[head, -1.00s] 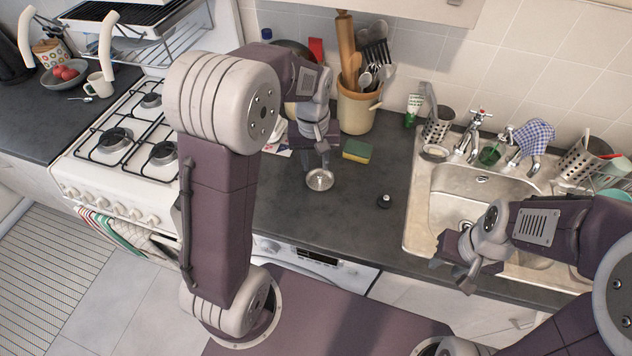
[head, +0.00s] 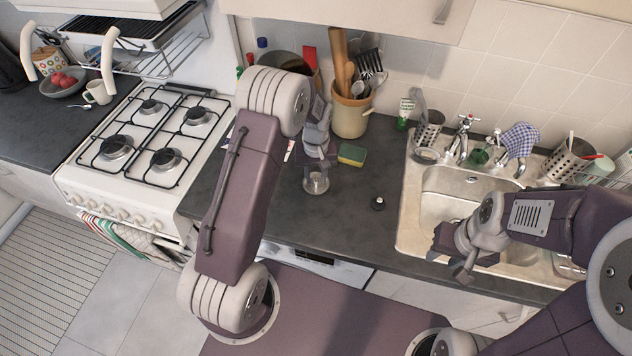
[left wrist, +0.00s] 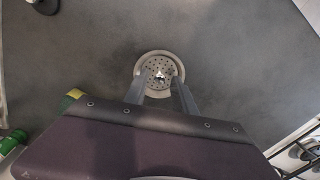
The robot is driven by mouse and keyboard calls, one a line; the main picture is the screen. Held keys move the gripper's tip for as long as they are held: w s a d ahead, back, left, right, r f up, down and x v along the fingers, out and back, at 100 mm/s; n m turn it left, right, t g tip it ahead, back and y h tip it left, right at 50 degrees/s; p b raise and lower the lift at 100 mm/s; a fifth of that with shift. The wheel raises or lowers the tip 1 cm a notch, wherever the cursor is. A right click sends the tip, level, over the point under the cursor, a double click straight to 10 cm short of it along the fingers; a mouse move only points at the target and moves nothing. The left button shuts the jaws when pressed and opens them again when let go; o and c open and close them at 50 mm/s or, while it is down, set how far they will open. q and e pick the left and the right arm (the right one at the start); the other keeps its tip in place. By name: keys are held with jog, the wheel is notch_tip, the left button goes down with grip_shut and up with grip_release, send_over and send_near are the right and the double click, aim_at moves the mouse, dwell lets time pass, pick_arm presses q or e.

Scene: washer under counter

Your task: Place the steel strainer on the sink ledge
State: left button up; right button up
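The steel strainer (head: 316,184) is a small round perforated metal dish on the dark counter, left of the sink. It also shows in the left wrist view (left wrist: 151,66), with a small bright knob at its centre. My left gripper (head: 317,174) points down at the strainer. In the left wrist view its two fingers (left wrist: 164,82) are apart, over the dish on either side of the knob; I cannot tell whether they touch it. The sink ledge (head: 412,203) is the pale rim around the basin. My right gripper (head: 451,257) hangs over the sink's front left; its finger opening is unclear.
A yellow-green sponge (head: 352,155) and a utensil crock (head: 350,116) stand behind the strainer. A small black object (head: 378,203) lies between strainer and sink. A cutlery holder (head: 428,133) and taps (head: 462,136) occupy the back ledge. The counter's front strip is clear.

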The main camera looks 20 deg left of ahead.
pick_arm(q)
jog(key=shift+f, duration=0.6)
jog(key=shift+w+f, duration=0.1)
jog(key=shift+f, duration=0.2)
jog(key=shift+r, duration=0.1)
grip_shut()
jog(key=r, duration=0.1)
jog(key=r+b, duration=0.1)
jog(key=r, duration=0.2)
jog(key=shift+d+r, duration=0.15)
jog(key=shift+d, duration=0.25)
jog(key=s+d+r+b, duration=0.2)
jog(key=d+r, duration=0.4)
jog(key=d, duration=0.4)
jog(key=shift+d+r, duration=0.35)
